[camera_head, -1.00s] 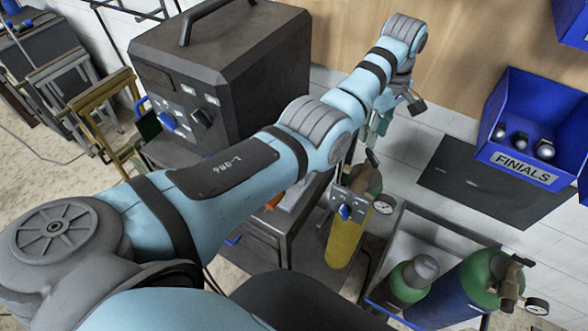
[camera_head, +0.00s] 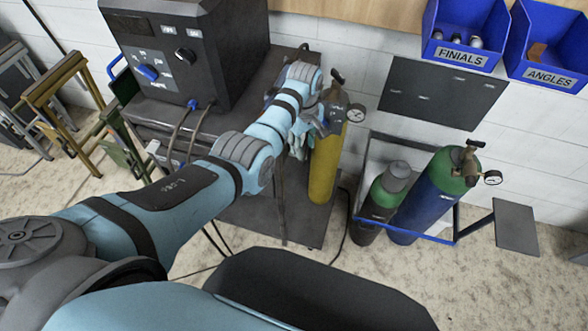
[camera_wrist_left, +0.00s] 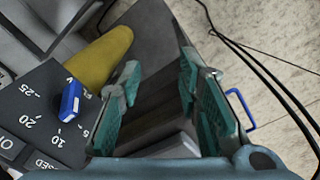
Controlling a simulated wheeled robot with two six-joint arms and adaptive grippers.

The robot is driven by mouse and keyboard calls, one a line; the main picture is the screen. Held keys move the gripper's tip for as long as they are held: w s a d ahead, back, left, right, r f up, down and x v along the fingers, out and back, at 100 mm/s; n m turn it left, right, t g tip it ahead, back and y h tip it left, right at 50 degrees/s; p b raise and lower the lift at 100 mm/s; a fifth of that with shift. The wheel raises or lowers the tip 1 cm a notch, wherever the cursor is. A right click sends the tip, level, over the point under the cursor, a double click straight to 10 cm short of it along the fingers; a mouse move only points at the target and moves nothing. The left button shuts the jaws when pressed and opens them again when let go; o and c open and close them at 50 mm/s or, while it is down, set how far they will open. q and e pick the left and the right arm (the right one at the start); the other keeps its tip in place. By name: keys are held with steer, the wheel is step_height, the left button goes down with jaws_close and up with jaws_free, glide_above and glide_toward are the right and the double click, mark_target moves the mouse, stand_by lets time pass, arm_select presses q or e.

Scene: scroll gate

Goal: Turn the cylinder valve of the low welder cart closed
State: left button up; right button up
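The low welder cart (camera_head: 262,212) carries a black welder box (camera_head: 180,45) and a yellow gas cylinder (camera_head: 323,172). The dark cylinder valve (camera_head: 338,78) tops the cylinder, with a round gauge (camera_head: 356,112) to its right. My left gripper (camera_head: 303,138) is just left of the cylinder's upper part, below the valve. In the left wrist view its teal-padded fingers (camera_wrist_left: 158,70) are apart with nothing between them. That view shows the yellow cylinder (camera_wrist_left: 103,55) and a dark scale plate with a blue knob (camera_wrist_left: 70,100) left of the fingers. My right gripper is out of view.
A blue-railed cart with a small green-topped cylinder (camera_head: 382,200) and a blue cylinder (camera_head: 430,195) stands to the right. Hoses hang at the welder's front. Blue bins (camera_head: 465,40) are on the back wall. Folding frames (camera_head: 65,105) stand left. Floor at front right is clear.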

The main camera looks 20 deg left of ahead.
arm_select(q)
steer(key=f, duration=0.1)
steer(key=s+f, duration=0.2)
steer(key=shift+a+f, duration=0.3)
steer(key=shift+f, duration=0.1)
